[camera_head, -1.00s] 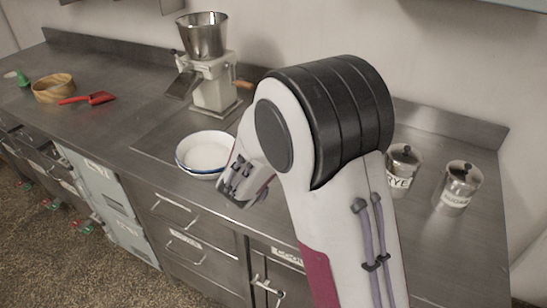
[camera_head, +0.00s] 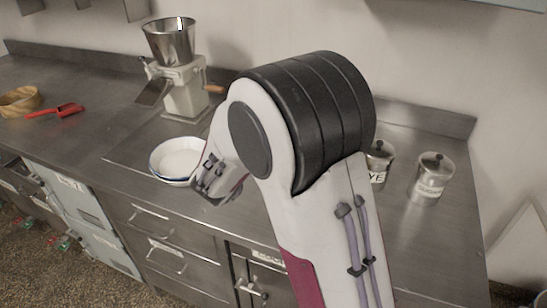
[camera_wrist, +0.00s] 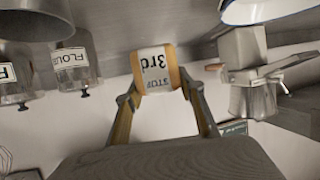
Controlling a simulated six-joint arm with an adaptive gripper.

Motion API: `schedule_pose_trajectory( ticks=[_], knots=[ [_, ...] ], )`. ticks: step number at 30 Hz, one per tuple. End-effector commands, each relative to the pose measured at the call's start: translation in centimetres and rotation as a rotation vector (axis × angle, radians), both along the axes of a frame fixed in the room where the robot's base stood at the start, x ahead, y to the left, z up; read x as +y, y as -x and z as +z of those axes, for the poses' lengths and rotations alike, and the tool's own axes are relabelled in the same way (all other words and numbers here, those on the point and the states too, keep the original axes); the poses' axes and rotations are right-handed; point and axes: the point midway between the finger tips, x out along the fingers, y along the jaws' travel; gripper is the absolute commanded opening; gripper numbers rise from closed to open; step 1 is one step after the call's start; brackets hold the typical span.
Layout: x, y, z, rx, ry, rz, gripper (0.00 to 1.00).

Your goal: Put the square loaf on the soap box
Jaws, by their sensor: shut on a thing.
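In the head view my wrist is beside the white bowl, and the fingers and held block are hidden by my arm. I cannot make out the soap box in either view.
A white bowl (camera_head: 180,160) with a blue rim stands before a metal grinder (camera_head: 185,90). The left counter (camera_head: 90,85) has clear room.

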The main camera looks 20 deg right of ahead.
Motion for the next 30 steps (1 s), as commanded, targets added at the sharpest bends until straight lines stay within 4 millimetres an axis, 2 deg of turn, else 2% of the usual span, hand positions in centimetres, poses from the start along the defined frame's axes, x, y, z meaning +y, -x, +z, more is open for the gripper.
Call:
schedule_pose_trajectory(
  ticks=[8,14,20,24,30],
  knots=[
    [-1.3,0.2,0.8,-0.003,0.000,-0.022,0.16],
    [-4.7,1.7,2.5,-0.003,0.000,-0.100,0.16],
    [-9.5,5.5,4.1,-0.002,-0.001,-0.251,0.16],
    [-12.7,9.0,4.7,-0.002,-0.001,-0.371,0.16],
    [-15.7,13.8,4.7,0.001,0.000,-0.520,0.16]
  ],
)
